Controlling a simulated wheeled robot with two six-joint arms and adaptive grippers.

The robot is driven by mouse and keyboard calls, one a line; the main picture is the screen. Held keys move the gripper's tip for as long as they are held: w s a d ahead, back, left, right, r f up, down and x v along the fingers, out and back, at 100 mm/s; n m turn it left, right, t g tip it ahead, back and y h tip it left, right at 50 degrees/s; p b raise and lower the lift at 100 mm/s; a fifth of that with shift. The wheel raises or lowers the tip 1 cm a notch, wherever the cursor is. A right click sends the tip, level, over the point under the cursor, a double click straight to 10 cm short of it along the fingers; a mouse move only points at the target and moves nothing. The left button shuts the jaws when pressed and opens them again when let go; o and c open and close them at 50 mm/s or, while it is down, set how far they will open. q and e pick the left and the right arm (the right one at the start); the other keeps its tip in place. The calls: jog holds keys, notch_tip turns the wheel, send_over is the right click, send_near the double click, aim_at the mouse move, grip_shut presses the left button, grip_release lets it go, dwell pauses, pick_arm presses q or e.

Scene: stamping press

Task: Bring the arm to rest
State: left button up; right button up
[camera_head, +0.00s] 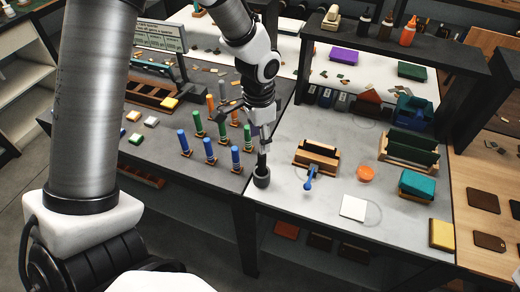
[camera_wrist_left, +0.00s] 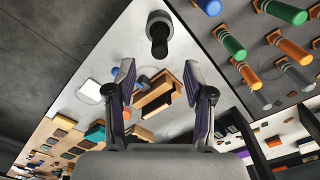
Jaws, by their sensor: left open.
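My left gripper (camera_head: 250,126) hangs over the front of the work tables, with its fingers spread. In the left wrist view the gripper (camera_wrist_left: 158,80) has a clear gap between its fingertips and holds nothing. A dark round-based upright piece (camera_head: 261,178) stands near the front edge of the light table, just below the gripper. It also shows in the wrist view (camera_wrist_left: 158,35), beyond the fingertips and apart from them. My left arm comes down from the top of the head view. My right gripper is out of view.
Blue, green, orange and grey pegs (camera_head: 209,150) stand in holders on the dark table at left. A wooden holder (camera_head: 316,160), a blue-handled tool (camera_head: 309,180), a white square (camera_head: 353,208), an orange disc (camera_head: 365,173) and a teal-topped block (camera_head: 417,184) occupy the light table.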

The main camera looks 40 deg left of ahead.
pick_arm(q)
notch_tip(320, 180, up, 3)
jog(key=shift+r, duration=0.15)
dwell(0.3)
jog(key=s+d+f+n+g+b, duration=0.1)
jog(key=s+d+f+b, duration=0.1)
jog(key=s+f, duration=0.85)
jog(key=s+d+f+n+g+b, duration=0.1)
jog(key=s+f+n+g+b, duration=0.15)
jog(key=s+f, duration=0.75)
jog(key=s+d+f+n+g+b, duration=0.1)
jog(key=s+d+f+b, duration=0.35)
jog(key=f, duration=1.05)
jog(key=w+a+t, duration=0.1)
jog(key=w+a+n+t+p, duration=0.1)
jog(key=w+t, duration=0.1)
jog(key=w+a+n+t, duration=0.1)
jog(key=shift+w+f+p, duration=0.15)
jog(key=shift+w+p, duration=0.1)
jog(key=shift+p, duration=0.15)
